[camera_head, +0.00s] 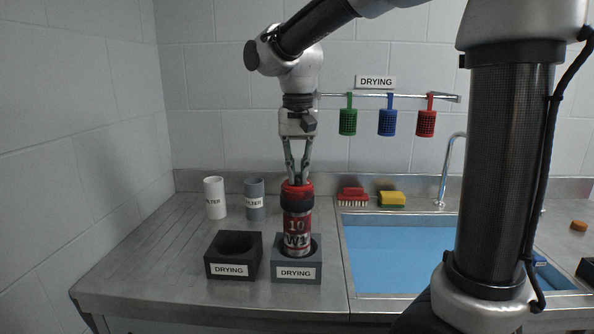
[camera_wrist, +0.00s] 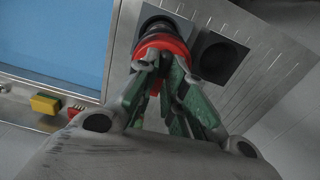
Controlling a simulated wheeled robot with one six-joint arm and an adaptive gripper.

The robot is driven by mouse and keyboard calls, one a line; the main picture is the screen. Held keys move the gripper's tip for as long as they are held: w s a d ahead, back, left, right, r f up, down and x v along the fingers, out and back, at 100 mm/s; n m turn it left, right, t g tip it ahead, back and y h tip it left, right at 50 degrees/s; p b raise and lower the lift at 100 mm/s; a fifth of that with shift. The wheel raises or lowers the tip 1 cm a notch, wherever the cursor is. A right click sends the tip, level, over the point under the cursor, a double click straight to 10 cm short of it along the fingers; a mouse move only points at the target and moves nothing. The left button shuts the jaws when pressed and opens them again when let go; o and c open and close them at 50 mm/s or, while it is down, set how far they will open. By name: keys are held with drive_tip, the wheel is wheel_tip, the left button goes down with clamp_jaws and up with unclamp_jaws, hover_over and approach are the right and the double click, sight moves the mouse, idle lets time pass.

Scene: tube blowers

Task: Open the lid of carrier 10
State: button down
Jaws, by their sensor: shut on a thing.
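Carrier 10 (camera_head: 297,226) is a red and silver cylinder marked "10" and "W1". It stands upright in the right grey drying block (camera_head: 297,270). Its top has a red lid (camera_head: 290,187) above a dark ring, and the red also shows in the wrist view (camera_wrist: 163,45). My gripper (camera_head: 298,180) points straight down over the carrier. Its green-grey fingers are closed on the red top, also in the wrist view (camera_wrist: 163,62). The fingers hide part of the lid, and I cannot tell whether it has turned or lifted.
A dark empty drying block (camera_head: 233,262) stands left of the carrier. A white filter tube (camera_head: 214,198) and a grey filter tube (camera_head: 255,202) stand behind. The blue sink (camera_head: 410,252) lies right. Green (camera_head: 348,122), blue (camera_head: 387,122) and red (camera_head: 426,123) baskets hang on the wall rail.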

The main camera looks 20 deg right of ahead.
drive_tip(key=n, duration=0.1)
drive_tip(key=d+n, duration=0.1)
drive_tip(key=shift+n, duration=0.4)
drive_tip(key=n, duration=0.1)
drive_tip(key=d+n, duration=0.1)
drive_tip(key=n, duration=0.1)
drive_tip(key=shift+n, duration=0.3)
drive_tip(key=w+n, duration=0.1)
drive_tip(key=n, duration=0.5)
drive_tip(key=w+d+n, duration=0.1)
drive_tip(key=w+n, duration=0.1)
drive_tip(key=n, duration=0.4)
drive_tip(key=w+d+n, duration=0.1)
drive_tip(key=n, duration=0.5)
drive_tip(key=shift+w+d+n, duration=0.2)
drive_tip(key=shift+d+n, duration=0.05)
drive_tip(key=shift+n, duration=0.05)
drive_tip(key=c, duration=1.5)
unclamp_jaws()
